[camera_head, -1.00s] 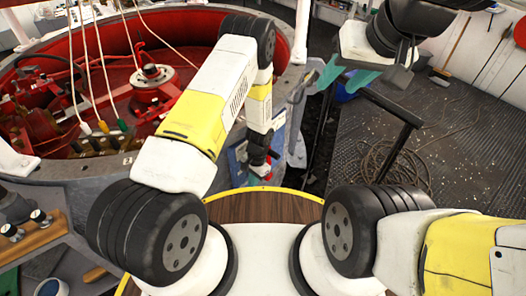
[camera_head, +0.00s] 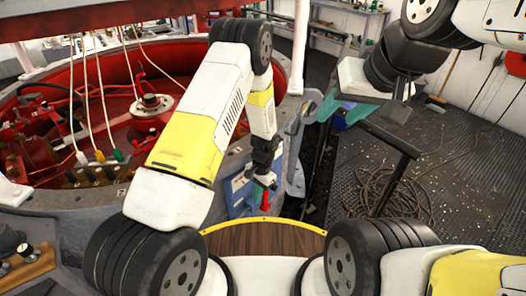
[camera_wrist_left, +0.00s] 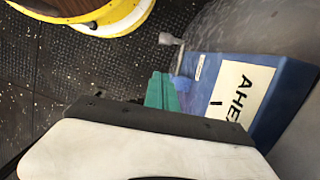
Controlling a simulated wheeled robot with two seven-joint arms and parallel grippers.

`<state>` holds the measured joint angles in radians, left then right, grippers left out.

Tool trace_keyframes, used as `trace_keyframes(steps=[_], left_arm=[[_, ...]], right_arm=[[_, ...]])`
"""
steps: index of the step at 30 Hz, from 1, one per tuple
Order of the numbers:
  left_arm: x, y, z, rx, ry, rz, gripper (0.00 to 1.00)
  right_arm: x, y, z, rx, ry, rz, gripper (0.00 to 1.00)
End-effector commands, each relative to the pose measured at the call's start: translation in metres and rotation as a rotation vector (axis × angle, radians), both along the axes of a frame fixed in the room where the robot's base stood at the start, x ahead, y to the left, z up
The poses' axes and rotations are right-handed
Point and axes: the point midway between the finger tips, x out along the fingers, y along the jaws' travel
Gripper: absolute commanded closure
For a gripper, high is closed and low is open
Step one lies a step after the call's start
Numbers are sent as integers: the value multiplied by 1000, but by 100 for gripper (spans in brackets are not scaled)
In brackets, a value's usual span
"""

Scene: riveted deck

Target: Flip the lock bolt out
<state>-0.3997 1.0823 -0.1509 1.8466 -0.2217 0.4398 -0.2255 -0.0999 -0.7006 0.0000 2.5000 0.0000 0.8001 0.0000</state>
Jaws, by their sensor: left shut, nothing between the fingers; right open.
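A blue box (camera_head: 237,192) is fixed to the grey outer wall of the round red-lined tub. In the left wrist view the blue box (camera_wrist_left: 262,100) has a white label with black letters. A small grey metal pin with a round knob (camera_wrist_left: 172,40) sticks out beside its upper left edge; it may be the lock bolt. My left gripper's teal fingers (camera_wrist_left: 161,92) are shut and empty, just left of the box and below the knob. My right gripper (camera_head: 332,106) is open and empty, right of the tub, away from the box.
A red handle (camera_head: 264,199) shows beside the blue box. A dark post with a bar (camera_head: 392,140) stands near my right gripper. Coiled rope (camera_head: 390,190) lies on the dark deck. A wooden yellow-rimmed surface (camera_head: 265,238) is close in front of me.

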Motion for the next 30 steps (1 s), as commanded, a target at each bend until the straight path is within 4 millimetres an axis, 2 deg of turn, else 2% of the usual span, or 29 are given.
trace_keyframes(steps=[1, 9, 15, 21, 30], left_arm=[[3, -2, 15, -2, -5, 0, 100], [12, -11, 80, -3, -6, -1, 100], [17, -15, 115, -2, -5, -1, 100], [18, -17, 130, -1, -2, -1, 100], [18, -17, 131, 0, -1, -1, 100]], right_arm=[[0, 0, 0, 0, 1, 0, 55], [0, 0, 0, 0, 1, 0, 55], [0, 0, 0, 0, 0, 0, 55], [0, 0, 0, 0, 0, 0, 55], [0, 0, 0, 0, 1, 0, 55]])
